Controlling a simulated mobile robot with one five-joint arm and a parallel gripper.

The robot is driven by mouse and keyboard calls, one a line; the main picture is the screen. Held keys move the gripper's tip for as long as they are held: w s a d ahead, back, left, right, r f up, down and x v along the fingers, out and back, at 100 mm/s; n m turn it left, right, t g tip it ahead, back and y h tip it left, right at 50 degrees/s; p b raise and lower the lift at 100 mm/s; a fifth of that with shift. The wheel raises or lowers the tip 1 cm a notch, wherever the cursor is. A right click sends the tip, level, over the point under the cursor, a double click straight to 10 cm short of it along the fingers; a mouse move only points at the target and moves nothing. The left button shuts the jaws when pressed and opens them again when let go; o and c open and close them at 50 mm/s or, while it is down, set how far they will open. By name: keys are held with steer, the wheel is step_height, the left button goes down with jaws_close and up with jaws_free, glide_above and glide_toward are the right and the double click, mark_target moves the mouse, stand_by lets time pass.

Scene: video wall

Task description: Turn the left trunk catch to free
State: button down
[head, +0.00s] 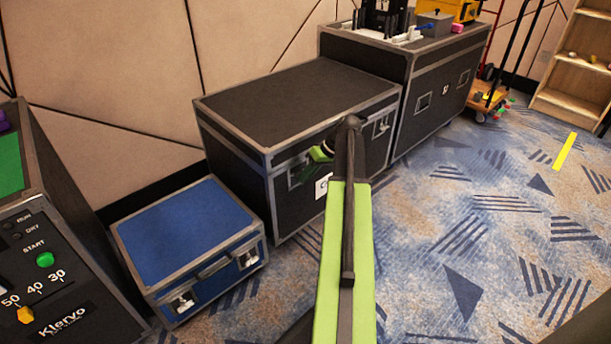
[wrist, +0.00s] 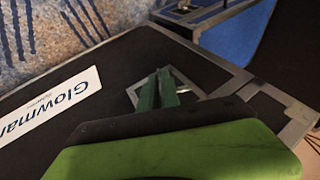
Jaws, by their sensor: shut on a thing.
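The black trunk (head: 290,100) with grey metal edges stands mid-picture in the head view. Its front also fills much of the wrist view (wrist: 120,60). The left trunk catch sits in a grey-framed plate (wrist: 190,82) on that front. My gripper (wrist: 158,88) has its two green fingers close together at this plate, shut on the catch's small knob or tab. The fingers hide most of the catch, so its turn angle cannot be told. In the head view my arm hides part of the trunk front. The right catch (head: 382,126) shows beyond my arm.
A blue case (head: 185,235) stands on the carpet left of the trunk. A black control box (head: 60,270) is at the far left. A larger black case (head: 440,85) stands right of the trunk. The patterned carpet (head: 480,230) is open to the right.

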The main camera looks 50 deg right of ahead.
steer(key=shift+w+r, duration=0.1)
steer(key=shift+w, duration=0.15)
steer(key=shift+a+r+h+p, duration=0.35)
steer(key=shift+h+p, duration=0.25)
steer(key=shift+p, duration=0.15)
steer(key=shift+a+h+p, duration=0.15)
steer(key=shift+h+p, duration=0.2)
steer(key=shift+h, duration=0.25)
steer(key=shift+f+n+h, duration=0.3)
steer(key=shift+n+h, duration=0.2)
steer(key=shift+h, duration=0.7)
steer(key=shift+w, duration=0.15)
steer(key=c, duration=1.6)
jaws_free()
steer(key=shift+d, duration=0.2)
